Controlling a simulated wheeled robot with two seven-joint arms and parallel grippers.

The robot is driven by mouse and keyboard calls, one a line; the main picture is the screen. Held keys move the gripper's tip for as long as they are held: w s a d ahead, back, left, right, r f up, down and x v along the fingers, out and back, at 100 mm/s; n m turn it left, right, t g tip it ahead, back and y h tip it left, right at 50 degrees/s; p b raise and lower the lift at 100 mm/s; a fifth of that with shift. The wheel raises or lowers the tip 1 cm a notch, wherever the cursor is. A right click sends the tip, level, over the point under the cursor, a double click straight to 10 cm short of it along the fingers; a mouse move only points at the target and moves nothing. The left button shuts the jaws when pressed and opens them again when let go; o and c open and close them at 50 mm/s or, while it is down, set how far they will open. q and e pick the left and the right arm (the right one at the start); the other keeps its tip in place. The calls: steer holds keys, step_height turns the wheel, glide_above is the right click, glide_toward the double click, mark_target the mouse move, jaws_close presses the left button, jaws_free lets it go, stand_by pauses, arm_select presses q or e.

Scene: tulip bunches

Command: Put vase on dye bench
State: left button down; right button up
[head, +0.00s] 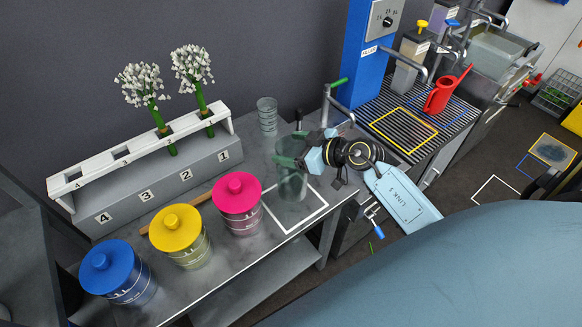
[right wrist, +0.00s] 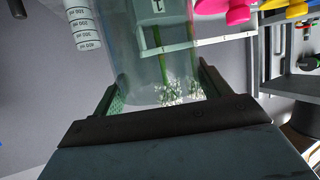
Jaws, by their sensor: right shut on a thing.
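The vase (head: 291,186) is a clear, greenish glass cylinder, upright over the dye bench (head: 240,262), at the back of a white square outline (head: 322,208). I cannot tell whether its base touches the bench top. My right gripper (head: 291,153) is shut on the vase near its upper part, coming from the right. In the right wrist view the vase (right wrist: 140,55) fills the space between the two fingers (right wrist: 160,88). It looks empty; the stems seen through it stand behind. My left gripper is not in view.
Pink (head: 238,205), yellow (head: 180,238) and blue (head: 118,272) lidded jars stand left of the vase. Behind are a numbered rack (head: 140,160) with two white flower bunches and a graduated beaker (head: 267,115). A sink grate with a red watering can (head: 440,95) is at right.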

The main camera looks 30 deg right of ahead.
step_height(320, 180, down, 5)
steer(key=shift+w+r+b, duration=0.1)
steer(key=shift+r+b, duration=0.1)
steer(key=shift+b, duration=0.75)
steer(key=o, duration=1.6)
steer(key=shift+f, duration=0.2)
steer(key=shift+o, duration=0.2)
steer(key=shift+r, duration=0.1)
steer(key=p+v, duration=0.2)
steer(key=v, duration=1)
